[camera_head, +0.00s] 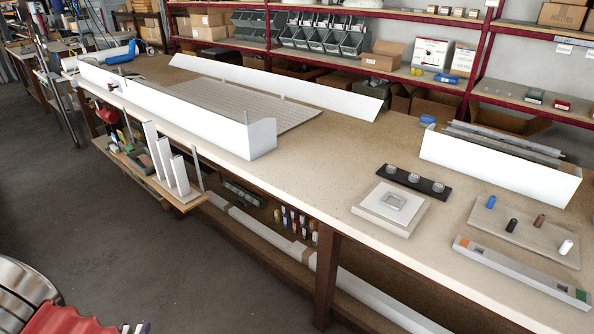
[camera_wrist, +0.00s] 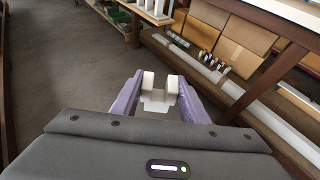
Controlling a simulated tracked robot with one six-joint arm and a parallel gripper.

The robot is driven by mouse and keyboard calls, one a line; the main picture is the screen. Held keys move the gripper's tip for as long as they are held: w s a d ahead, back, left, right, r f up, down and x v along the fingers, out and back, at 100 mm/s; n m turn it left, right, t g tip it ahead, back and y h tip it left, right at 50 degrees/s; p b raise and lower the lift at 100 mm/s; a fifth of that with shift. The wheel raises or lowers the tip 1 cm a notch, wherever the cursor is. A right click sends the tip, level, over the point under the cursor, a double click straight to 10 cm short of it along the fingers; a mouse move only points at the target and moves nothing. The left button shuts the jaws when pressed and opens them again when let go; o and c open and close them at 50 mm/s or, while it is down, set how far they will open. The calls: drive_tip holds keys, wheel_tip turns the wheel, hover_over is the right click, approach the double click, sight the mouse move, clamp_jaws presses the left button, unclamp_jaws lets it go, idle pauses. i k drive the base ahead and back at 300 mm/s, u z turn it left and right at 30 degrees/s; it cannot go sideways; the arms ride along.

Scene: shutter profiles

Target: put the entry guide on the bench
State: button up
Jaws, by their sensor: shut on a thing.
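My gripper (camera_wrist: 159,98) shows in the wrist view with two purple fingers. The bench (camera_head: 335,145) is the long tan worktop across the head view. The entry guide is held off to the side of the bench, above the grey floor. Only purple and white tips show at the bottom left edge of the head view.
On the bench lie long white profiles (camera_head: 175,108), a grey slatted panel (camera_head: 235,100), a pale square block (camera_head: 390,208), a black strip (camera_head: 412,179) and a peg board (camera_head: 515,232). The middle of the bench top is clear. A side shelf (camera_head: 150,178) holds upright white pieces.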

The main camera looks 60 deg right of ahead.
sight(304, 168)
drive_tip(key=z, duration=0.7)
